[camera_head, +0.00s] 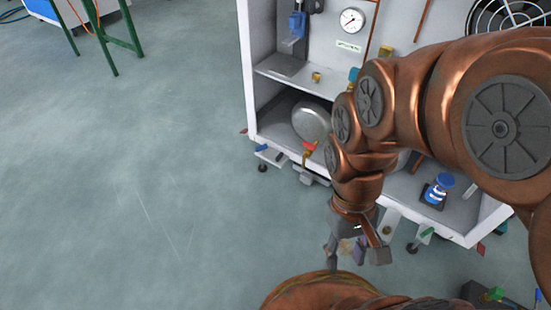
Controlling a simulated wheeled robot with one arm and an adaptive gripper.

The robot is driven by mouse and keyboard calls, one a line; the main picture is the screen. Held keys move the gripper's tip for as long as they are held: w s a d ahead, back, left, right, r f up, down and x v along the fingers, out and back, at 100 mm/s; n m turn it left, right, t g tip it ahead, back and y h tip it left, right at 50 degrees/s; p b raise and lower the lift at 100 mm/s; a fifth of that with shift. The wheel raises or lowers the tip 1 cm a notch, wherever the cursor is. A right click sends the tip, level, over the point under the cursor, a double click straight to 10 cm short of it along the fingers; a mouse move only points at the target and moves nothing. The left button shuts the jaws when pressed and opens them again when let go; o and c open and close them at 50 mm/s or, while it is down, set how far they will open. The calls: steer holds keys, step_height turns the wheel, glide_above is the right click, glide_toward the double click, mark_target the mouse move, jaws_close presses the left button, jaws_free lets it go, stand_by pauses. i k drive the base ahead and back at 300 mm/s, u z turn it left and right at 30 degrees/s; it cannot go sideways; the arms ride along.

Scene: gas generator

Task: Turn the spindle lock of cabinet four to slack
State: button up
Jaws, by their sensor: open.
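A white open-fronted cabinet (247,85) stands at the upper right, behind my arm. I cannot read any cabinet number. Small coloured levers sit along its lower edge: a blue one (261,148) at left, a red one (310,146) near a brass fitting, and a green one (428,232) at right. I cannot tell which part is the spindle lock. My gripper (356,257) is open and points down in front of the cabinet's lower edge. No object is clearly held between its fingers. My arm hides the middle of the cabinet.
Inside the cabinet are a pressure gauge (352,20), a round metal vessel (311,121) and a blue-capped part (438,188). A fan grille (505,15) is at top right. A green-legged stand (115,45) is at top left. The grey floor (130,190) at left is clear.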

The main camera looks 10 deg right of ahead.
mark_target(278, 158)
steer(key=z, duration=0.15)
steer(key=k, duration=0.4)
steer(key=u, duration=1.45)
steer(key=i, duration=1.75)
steer(key=z, duration=0.9)
steer(key=i, duration=0.55)
steer(key=z, duration=0.7)
